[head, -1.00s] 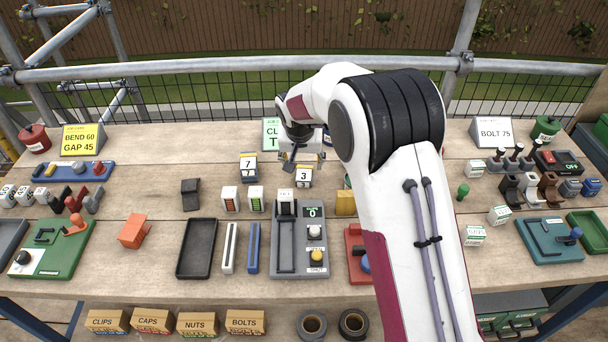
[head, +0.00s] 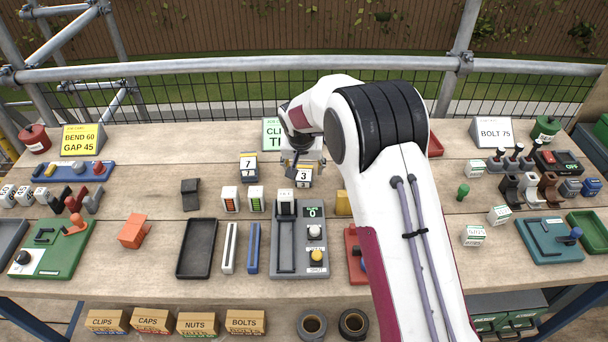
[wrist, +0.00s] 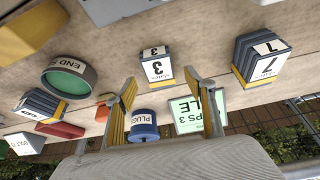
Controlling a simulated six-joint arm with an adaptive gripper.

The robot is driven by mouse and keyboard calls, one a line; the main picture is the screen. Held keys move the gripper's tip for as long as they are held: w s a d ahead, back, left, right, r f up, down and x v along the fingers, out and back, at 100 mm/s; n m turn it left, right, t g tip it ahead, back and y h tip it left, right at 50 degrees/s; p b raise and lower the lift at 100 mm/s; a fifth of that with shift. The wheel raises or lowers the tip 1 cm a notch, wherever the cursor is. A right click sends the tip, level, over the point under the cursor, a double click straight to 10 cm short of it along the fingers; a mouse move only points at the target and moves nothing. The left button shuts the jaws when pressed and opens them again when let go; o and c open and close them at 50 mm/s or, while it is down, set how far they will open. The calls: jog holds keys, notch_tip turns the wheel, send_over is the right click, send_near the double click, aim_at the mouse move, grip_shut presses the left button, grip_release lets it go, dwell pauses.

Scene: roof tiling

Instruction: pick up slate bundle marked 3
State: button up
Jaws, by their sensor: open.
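The slate bundle marked 3 (head: 303,176) is a small dark block with a white label and a yellow band, standing on the bench in the head view. In the wrist view the same bundle (wrist: 158,68) lies ahead, between the lines of my two fingers. My gripper (wrist: 160,80) is open and empty, its fingers spread to either side. In the head view my gripper (head: 301,158) is just behind and above the bundle, partly hidden by my wrist. Contact with the bundle cannot be told.
A similar bundle marked 7 (head: 249,166) stands close on the left. A green-edged card (head: 274,134) stands behind. In the wrist view a blue plug pot (wrist: 143,125) and a round green-topped tin (wrist: 69,76) sit nearby. A grey slotted fixture (head: 314,240) lies in front.

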aim_at(304, 175)
jog(key=shift+x, duration=1.45)
jog(key=c, duration=1.3)
